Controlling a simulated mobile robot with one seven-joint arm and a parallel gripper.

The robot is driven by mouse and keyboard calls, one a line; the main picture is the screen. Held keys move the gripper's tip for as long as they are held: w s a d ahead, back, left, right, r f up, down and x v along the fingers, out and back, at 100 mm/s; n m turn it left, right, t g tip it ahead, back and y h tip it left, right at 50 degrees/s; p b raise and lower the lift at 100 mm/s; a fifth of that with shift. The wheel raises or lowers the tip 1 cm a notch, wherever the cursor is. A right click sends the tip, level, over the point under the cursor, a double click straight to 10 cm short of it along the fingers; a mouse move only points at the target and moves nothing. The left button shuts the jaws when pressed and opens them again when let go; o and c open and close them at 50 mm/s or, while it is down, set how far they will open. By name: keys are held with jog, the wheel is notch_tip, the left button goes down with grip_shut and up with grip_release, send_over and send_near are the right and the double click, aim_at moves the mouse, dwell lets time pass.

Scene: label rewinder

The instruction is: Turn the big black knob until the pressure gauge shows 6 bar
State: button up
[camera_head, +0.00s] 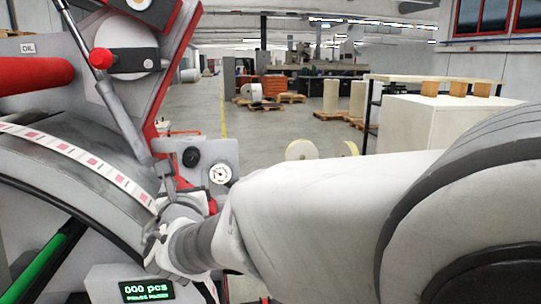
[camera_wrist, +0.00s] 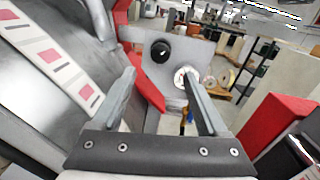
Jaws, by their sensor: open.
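The big black knob (camera_head: 191,157) sits on a grey panel (camera_head: 218,150) beside the machine. In the wrist view the knob (camera_wrist: 161,51) shows beyond and between my fingertips, apart from them. The round white pressure gauge (camera_head: 220,174) is right of and below the knob. In the wrist view the gauge (camera_wrist: 181,77) is partly hidden by my right finger. Its reading is too small to tell. My gripper (camera_wrist: 159,75) is open with nothing between its fingers. In the head view it is partly hidden by my own wrist.
A large roll with a label strip (camera_head: 85,160) fills the left. A red knob (camera_head: 102,58) and a grey rod (camera_head: 112,95) are above it. A counter display (camera_head: 146,291) reads "000 pcs". A red-topped block (camera_wrist: 275,125) stands at right in the wrist view.

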aim_at(190, 161)
jog(key=p+x, duration=0.2)
jog(key=x, duration=0.8)
jog(key=shift+w, duration=0.2)
jog(key=shift+f, duration=0.1)
grip_shut()
